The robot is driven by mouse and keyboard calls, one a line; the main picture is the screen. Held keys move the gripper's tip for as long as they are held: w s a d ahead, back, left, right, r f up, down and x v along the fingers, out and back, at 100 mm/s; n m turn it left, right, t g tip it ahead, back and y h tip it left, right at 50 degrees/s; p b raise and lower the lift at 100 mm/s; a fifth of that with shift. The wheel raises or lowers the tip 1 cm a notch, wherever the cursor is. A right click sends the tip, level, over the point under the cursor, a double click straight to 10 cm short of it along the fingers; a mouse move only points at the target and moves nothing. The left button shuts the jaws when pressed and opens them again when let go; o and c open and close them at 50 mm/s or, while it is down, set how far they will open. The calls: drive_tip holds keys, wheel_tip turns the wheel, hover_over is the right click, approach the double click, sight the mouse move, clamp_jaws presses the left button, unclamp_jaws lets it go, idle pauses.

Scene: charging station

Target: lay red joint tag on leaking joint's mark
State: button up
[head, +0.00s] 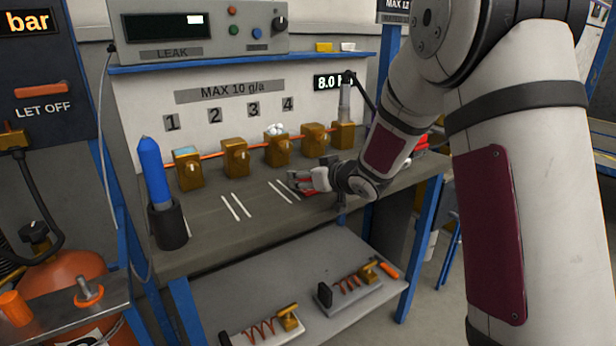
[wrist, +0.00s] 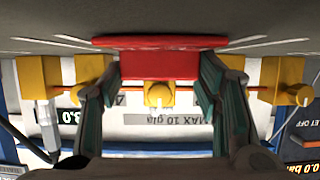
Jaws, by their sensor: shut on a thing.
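My gripper (head: 302,182) is shut on the red joint tag (wrist: 160,65), low over the bench in front of the brass joints. In the wrist view the tag spans between my two fingers (wrist: 160,72); I cannot tell whether it touches the bench. White foam (head: 276,129) sits on the third brass joint (head: 279,152) from the left. Paired white line marks lie on the bench, one pair (head: 236,206) further left and one (head: 283,190) just left of my gripper. In the wrist view white lines (wrist: 245,41) show on both sides of the tag. Any mark under it is hidden.
A blue bottle (head: 154,172) stands in a dark holder (head: 168,226) at the bench's left. A leak meter (head: 200,32) sits on the shelf above. The lower shelf (head: 262,300) holds spring fittings. My arm hides the bench's right part.

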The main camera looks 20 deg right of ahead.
drive_tip(key=o, duration=0.9)
drive_tip(key=shift+f, duration=0.1)
